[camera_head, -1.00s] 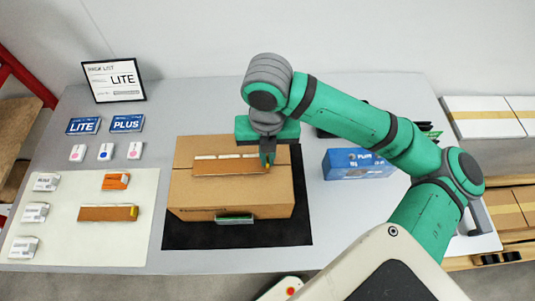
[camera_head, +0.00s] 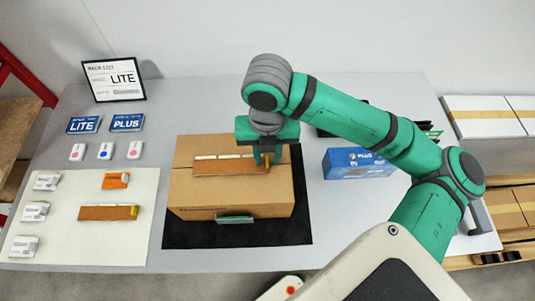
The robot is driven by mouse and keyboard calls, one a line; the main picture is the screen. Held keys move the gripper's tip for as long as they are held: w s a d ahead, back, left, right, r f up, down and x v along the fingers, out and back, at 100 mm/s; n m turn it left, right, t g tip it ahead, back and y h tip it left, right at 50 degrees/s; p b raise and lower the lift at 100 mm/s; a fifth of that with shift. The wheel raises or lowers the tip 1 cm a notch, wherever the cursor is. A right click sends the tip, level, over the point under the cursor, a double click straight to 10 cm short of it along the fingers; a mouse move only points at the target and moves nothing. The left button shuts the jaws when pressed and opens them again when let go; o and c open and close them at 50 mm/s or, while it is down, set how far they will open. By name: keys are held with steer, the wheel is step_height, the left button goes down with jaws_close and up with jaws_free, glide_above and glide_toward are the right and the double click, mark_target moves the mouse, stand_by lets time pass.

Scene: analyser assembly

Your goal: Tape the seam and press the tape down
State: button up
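A closed cardboard box (camera_head: 235,192) stands on a black mat (camera_head: 182,235) in the middle of the table. A brown tape strip (camera_head: 222,167) with whitish pieces along its far edge lies across the box top. My gripper (camera_head: 266,160) points down at the strip's right end. Its fingers are at or just above the box top. A small yellowish piece shows between or beside the fingers; whether they grip it is too small to tell. A second brown strip with a yellow end (camera_head: 108,212) lies on the cream mat (camera_head: 100,250) at left.
An orange packet (camera_head: 115,181) and several white packets lie on the left mat. Blue LITE (camera_head: 83,125) and PLUS (camera_head: 127,122) cards and a framed sign (camera_head: 114,79) stand behind. A blue PLUS box (camera_head: 357,163) sits right of the cardboard box, under my arm.

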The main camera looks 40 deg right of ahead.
steer(key=shift+w+r, duration=0.15)
steer(key=shift+r, duration=2.5)
steer(key=shift+s+d+r, duration=0.1)
steer(key=shift+s+r, duration=0.1)
steer(key=shift+r, duration=0.3)
steer(key=shift+w+r, duration=0.15)
steer(key=shift+r, duration=0.2)
